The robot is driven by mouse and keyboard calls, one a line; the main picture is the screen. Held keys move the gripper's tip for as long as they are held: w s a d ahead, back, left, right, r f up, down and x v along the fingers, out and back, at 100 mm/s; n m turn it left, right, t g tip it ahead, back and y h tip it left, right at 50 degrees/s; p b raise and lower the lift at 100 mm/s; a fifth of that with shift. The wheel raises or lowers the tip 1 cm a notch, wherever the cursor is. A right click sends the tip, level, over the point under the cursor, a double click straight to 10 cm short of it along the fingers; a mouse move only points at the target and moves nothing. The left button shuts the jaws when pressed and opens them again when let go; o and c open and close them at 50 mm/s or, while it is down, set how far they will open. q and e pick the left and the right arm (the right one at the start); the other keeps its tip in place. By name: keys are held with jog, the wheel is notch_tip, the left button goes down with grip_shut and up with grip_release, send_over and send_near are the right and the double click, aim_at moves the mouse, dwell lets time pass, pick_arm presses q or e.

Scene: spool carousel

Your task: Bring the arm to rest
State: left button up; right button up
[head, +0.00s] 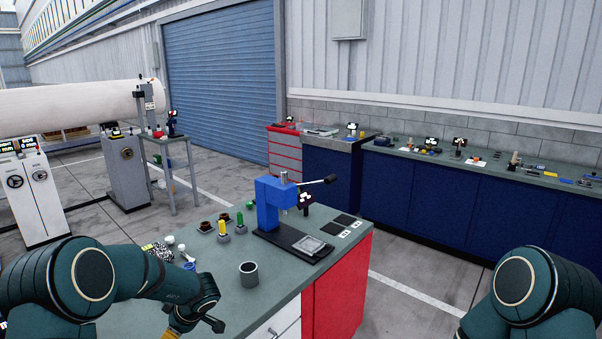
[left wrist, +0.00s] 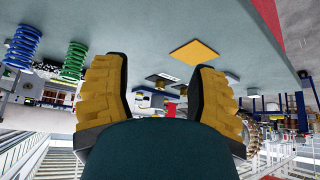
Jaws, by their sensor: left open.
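My left arm (head: 120,278) reaches in from the lower left, over the near edge of the grey-green bench (head: 225,275). Its gripper (head: 178,328) is at the bottom of the head view, mostly cut off by the frame edge. In the left wrist view the two yellow ribbed fingers (left wrist: 160,85) stand wide apart, with nothing held between them. The wrist view is upside down, with a grey surface across the top. My right arm (head: 540,295) shows only as a rounded green link at the lower right; its gripper is out of frame.
A blue press (head: 270,203) with a black lever stands on the bench. A grey cup (head: 249,274) is to the right of my left arm. Small yellow and green parts (head: 223,228) stand behind. Green (left wrist: 73,62) and blue (left wrist: 24,45) springs show in the wrist view.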

pick_arm(q)
jog(key=f+m, duration=0.1)
jog(key=s+f+m+t, duration=0.1)
jog(key=f, duration=0.1)
jog(key=d+f+m+t, duration=0.1)
jog(key=shift+s+f+h, duration=0.15)
jog(key=shift+h, duration=0.15)
jog(key=s+d+f+m+g+h, duration=0.1)
jog(key=s+d+f+m+h, duration=0.25)
jog(key=s+d, duration=0.4)
jog(key=s+d+f+m+h, duration=0.2)
jog(key=s+d+m+h, duration=0.15)
jog(key=s+d, duration=0.35)
jog(key=s+d+f+m+g+h, duration=0.1)
jog(key=s+d+f+m+h, duration=0.25)
jog(key=s+d, duration=0.4)
notch_tip(320, 180, down, 8)
jog(key=s+a+b, duration=0.1)
jog(key=b, duration=0.7)
jog(key=shift+s+a+f, duration=0.15)
jog(key=shift+s+a, duration=0.05)
jog(key=shift+a, duration=0.2)
pick_arm(e)
notch_tip(320, 180, down, 9)
jog(key=a, duration=0.1)
jog(key=shift+s, duration=0.2)
pick_arm(q)
jog(key=shift+y, duration=0.25)
pick_arm(e)
jog(key=shift+f, duration=0.1)
